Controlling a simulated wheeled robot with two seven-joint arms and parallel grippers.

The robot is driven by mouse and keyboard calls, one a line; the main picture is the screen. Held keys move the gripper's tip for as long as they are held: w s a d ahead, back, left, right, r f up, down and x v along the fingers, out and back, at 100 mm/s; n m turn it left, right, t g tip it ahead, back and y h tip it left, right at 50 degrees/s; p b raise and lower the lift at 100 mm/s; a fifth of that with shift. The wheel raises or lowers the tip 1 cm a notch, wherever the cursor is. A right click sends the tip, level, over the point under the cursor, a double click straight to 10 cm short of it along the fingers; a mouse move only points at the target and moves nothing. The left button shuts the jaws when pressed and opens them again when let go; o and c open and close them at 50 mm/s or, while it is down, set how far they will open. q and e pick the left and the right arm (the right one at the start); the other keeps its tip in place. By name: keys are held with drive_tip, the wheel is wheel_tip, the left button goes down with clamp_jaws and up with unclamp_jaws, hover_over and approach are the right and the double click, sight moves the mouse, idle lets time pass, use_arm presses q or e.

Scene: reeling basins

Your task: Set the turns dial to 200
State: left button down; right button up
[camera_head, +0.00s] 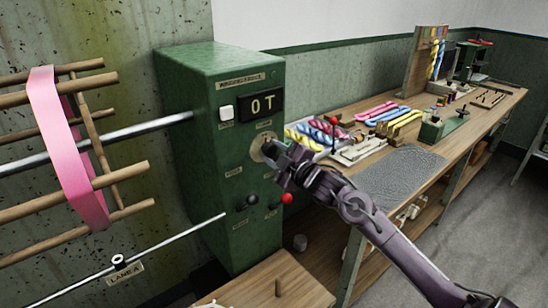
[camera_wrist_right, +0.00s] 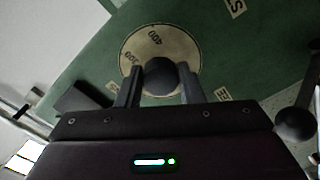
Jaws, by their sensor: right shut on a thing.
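The turns dial (camera_head: 257,151) is a pale round plate on the front of the green machine (camera_head: 215,130). My right gripper (camera_wrist_right: 160,88) is shut on this knob, a finger on each side. In the head view my right gripper (camera_head: 272,149) covers much of the dial, so its setting cannot be read. The display (camera_head: 263,105) above reads "0 T". My left gripper is not in view.
A white button (camera_head: 226,112) is left of the display. A black knob (camera_head: 253,200) and a red knob (camera_head: 287,198) sit below the dial. A wooden reel with pink thread (camera_head: 70,150) is at left. A workbench with yarn skeins (camera_head: 395,122) stands right.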

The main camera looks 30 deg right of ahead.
drive_tip(key=shift+n, duration=0.6)
drive_tip(key=o, duration=1)
drive_tip(key=shift+s, duration=0.1)
drive_tip(key=s+b, duration=0.2)
drive_tip(key=s, duration=0.5)
drive_tip(key=shift+s+d, duration=0.3)
